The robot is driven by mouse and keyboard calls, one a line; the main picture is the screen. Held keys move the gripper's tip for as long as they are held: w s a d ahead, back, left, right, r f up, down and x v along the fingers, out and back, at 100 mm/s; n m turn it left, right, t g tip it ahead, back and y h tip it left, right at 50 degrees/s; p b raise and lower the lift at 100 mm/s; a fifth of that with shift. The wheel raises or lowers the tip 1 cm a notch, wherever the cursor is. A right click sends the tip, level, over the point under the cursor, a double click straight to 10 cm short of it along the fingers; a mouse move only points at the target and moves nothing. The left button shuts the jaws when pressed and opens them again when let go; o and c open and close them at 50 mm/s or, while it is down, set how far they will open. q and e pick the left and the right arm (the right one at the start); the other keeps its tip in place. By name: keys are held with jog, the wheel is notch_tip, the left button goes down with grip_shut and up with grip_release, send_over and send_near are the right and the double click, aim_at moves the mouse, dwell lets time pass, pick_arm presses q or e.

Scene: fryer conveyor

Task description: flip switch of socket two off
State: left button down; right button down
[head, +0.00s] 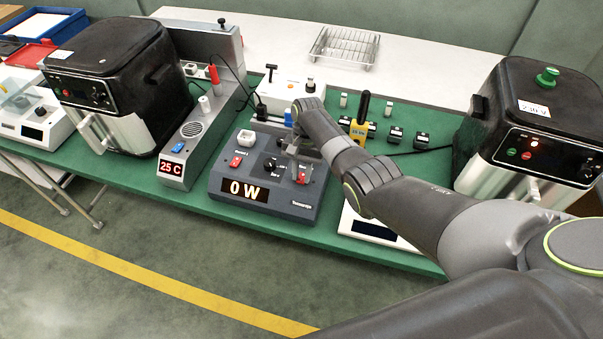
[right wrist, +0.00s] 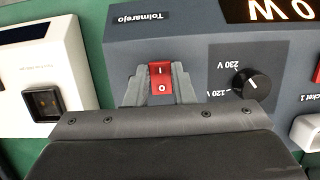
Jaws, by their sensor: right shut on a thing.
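The dark grey power meter box (head: 258,203) stands on the green mat with its display reading "0 W". The red rocker switch of socket two (head: 302,178) is on its right side, partly covered by my gripper. In the right wrist view this red switch (right wrist: 160,85), marked I and 0, sits between the two grey fingers. My right gripper (head: 301,163) is shut on the switch's sides; it also shows in the right wrist view (right wrist: 159,78). The red switch of socket one (head: 236,161) is free to the left. My left gripper is not in view.
A voltage dial (head: 270,164) lies close left of the gripper. A white box (head: 285,92) stands behind the meter, and a yellow tool (head: 360,130) is to its right. Fryers stand left (head: 110,75) and right (head: 540,120). A wire rack (head: 344,47) is at the back.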

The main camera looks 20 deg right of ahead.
jog(key=c, duration=1.2)
grip_release()
jog(key=shift+c, duration=0.2)
jog(key=shift+w+d+r, duration=0.1)
jog(key=shift+w+r, duration=0.1)
jog(key=shift+r, duration=0.3)
jog(key=b+v, duration=0.2)
jog(key=v, duration=0.7)
notch_tip(320, 180, up, 6)
jog(key=p, duration=0.2)
send_over(304, 173)
jog(key=w, duration=0.2)
jog(key=shift+s+d+r+p, duration=0.1)
jog(key=shift+d+r+p, duration=0.25)
jog(key=shift+d+r, duration=0.25)
jog(key=shift+f, duration=0.1)
